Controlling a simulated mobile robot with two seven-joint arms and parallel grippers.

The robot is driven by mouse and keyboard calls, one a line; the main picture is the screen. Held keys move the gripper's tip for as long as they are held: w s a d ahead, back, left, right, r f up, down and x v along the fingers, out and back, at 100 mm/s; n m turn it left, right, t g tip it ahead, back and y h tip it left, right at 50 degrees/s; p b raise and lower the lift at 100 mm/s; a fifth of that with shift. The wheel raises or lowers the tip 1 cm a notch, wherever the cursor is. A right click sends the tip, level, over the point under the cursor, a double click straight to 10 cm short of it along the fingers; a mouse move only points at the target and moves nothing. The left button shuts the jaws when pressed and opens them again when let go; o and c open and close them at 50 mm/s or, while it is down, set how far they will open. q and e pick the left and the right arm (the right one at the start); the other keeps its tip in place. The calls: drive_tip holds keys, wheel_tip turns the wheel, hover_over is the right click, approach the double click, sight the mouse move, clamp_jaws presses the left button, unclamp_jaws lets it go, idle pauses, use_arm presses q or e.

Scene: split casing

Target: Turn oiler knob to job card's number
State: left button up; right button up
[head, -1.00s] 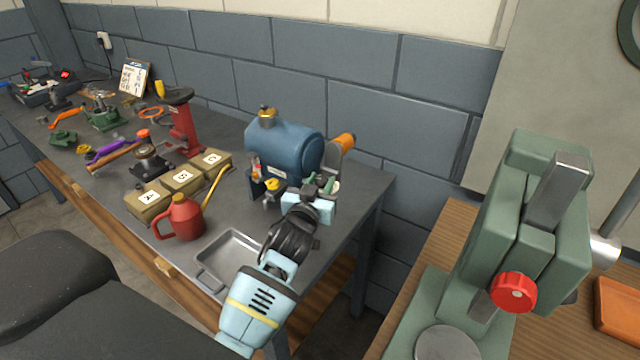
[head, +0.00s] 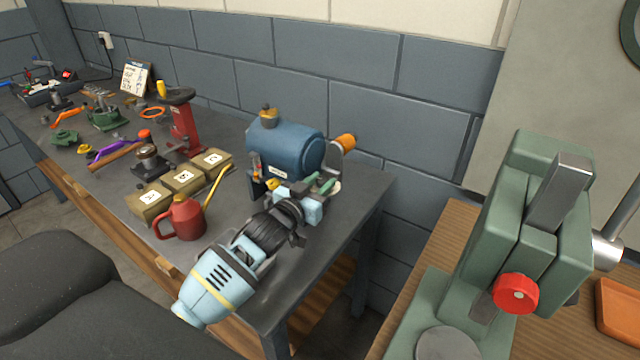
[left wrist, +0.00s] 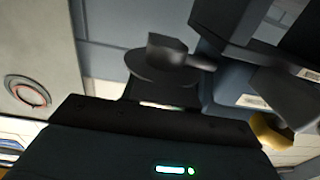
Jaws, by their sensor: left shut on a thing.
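The job card (head: 135,78) stands leaning on its holder at the far back of the bench, too small to read. A blue tank (head: 280,148) with a brass cap stands near the bench's right end. My left gripper (head: 320,185) is at the tank's lower right front, shut on a small part that I take to be the oiler knob; the fingers mostly hide it. Its number marks are not legible. The left wrist view shows dark blurred parts and a yellow piece (left wrist: 270,132). My right gripper is not in view.
A red oil can (head: 184,220) and several labelled boxes (head: 183,180) stand left of my left arm. A red stand (head: 184,125) is behind them. A green press (head: 530,230) with a red knob stands on a wooden bench at right.

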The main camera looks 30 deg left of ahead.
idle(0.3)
use_arm(q)
drive_tip(key=o, duration=0.7)
drive_tip(key=shift+s, duration=0.1)
drive_tip(key=s+a, duration=0.1)
drive_tip(key=s, duration=0.6)
drive_tip(key=shift+s, duration=0.3)
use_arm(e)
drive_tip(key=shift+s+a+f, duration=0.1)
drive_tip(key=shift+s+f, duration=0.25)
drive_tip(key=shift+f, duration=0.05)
use_arm(q)
drive_tip(key=shift+s, duration=0.1)
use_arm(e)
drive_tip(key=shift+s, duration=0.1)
